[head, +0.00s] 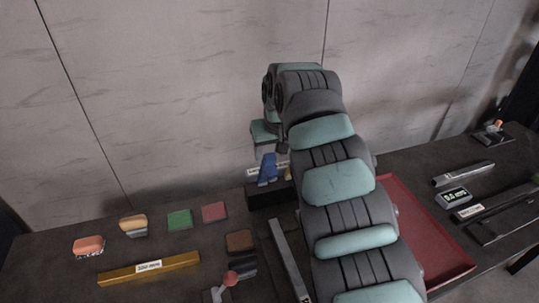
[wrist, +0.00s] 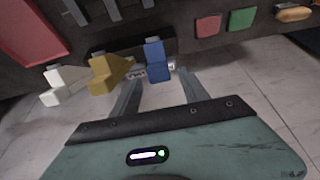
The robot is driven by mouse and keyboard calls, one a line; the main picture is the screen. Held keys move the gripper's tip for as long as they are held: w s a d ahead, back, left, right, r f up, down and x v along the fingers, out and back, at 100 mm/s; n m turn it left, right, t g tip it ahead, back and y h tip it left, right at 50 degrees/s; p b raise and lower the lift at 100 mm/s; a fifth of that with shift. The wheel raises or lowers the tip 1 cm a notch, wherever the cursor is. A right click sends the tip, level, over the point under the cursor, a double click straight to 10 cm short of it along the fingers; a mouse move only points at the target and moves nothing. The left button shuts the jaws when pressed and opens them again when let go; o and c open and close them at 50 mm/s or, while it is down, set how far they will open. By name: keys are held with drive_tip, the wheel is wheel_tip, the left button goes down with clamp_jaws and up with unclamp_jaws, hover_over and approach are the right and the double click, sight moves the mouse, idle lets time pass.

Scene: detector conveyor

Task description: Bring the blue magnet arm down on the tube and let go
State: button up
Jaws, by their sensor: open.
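The blue magnet arm (head: 267,169) stands on a dark block at the back edge of the table in the head view. In the wrist view the blue magnet arm (wrist: 154,58) is upright at the tips of my gripper (wrist: 160,80). The fingers are apart, one on either side of its lower end; I cannot tell whether they touch it. A yellow arm (wrist: 105,72) and a white arm (wrist: 55,88) sit beside it to the left in the wrist view. I cannot make out the tube. My own arm hides part of this area in the head view.
A red tray (head: 396,195) lies right of my arm. A grey rail (head: 289,261) and a yellow bar (head: 149,268) lie on the table. Red (head: 214,212) and green (head: 179,219) squares lie left of the dark block. A display box (head: 454,197) is at the right.

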drive_tip(key=shift+x, duration=1.1)
drive_tip(key=shift+c, duration=0.4)
clamp_jaws()
drive_tip(key=shift+d+f, duration=0.1)
